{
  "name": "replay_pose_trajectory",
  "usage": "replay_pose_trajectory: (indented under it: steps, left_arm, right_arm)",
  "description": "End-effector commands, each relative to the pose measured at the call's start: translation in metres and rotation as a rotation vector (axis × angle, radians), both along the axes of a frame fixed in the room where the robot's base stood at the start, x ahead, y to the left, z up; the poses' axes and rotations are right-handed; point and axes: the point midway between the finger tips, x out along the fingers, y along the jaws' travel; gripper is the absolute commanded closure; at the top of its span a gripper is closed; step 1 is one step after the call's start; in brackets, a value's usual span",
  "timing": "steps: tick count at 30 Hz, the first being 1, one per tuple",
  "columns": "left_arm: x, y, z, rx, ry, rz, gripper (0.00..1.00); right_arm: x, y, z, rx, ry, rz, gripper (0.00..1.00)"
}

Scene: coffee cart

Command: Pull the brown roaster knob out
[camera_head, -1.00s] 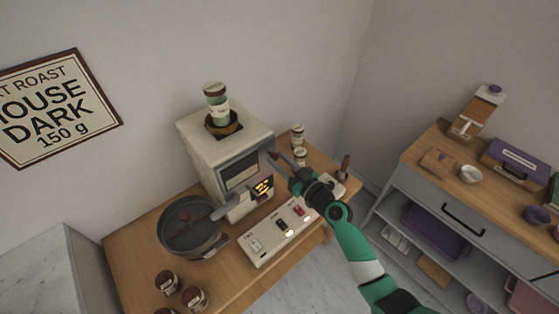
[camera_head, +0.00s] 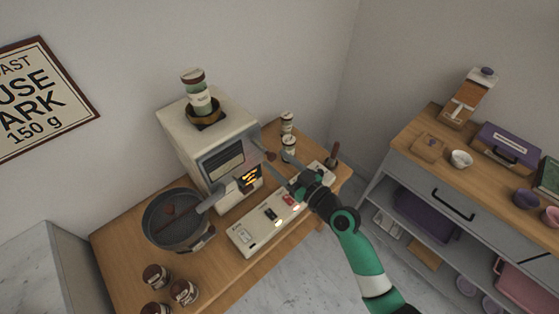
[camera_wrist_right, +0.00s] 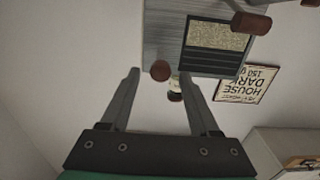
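The roaster (camera_head: 190,128) is a cream box with a grey front panel and a window. The brown knob (camera_head: 271,155) sticks out from the right side of its front. In the right wrist view the round brown knob (camera_wrist_right: 160,71) appears between the fingertips, and some distance ahead or level with them; the depth is unclear. My right gripper (camera_head: 283,167) is open beside the roaster's front; its two fingers stand wide apart in the wrist view (camera_wrist_right: 161,72), with nothing held. My left gripper is not in view.
A control box with switches (camera_head: 268,222) lies below my right gripper. A dark pan (camera_head: 180,220) stands left of it, jars (camera_head: 184,292) in front. A second brown handle (camera_wrist_right: 250,22) shows near the roaster. A grey shelf cart (camera_head: 400,165) is right.

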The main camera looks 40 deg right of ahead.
Motion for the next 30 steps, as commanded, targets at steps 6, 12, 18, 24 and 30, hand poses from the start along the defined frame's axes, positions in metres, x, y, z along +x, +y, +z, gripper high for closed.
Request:
replay_pose_trajectory:
  steps: [6,12,18,24,30]
  left_arm:
    - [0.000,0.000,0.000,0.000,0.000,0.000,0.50]
    - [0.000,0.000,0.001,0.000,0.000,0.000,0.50]
    - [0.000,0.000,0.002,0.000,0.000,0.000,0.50]
    - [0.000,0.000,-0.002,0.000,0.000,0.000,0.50]
    - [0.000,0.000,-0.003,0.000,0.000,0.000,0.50]
  right_arm:
    - [0.000,0.000,0.000,0.000,0.001,0.001,0.36]
    - [-0.012,-0.001,-0.001,0.000,0.002,0.000,0.36]
    - [-0.057,-0.006,-0.001,0.001,0.002,-0.003,0.36]
    - [-0.099,-0.010,-0.002,0.001,0.002,-0.003,0.36]
    - [-0.115,-0.010,0.000,-0.001,0.000,0.000,0.36]
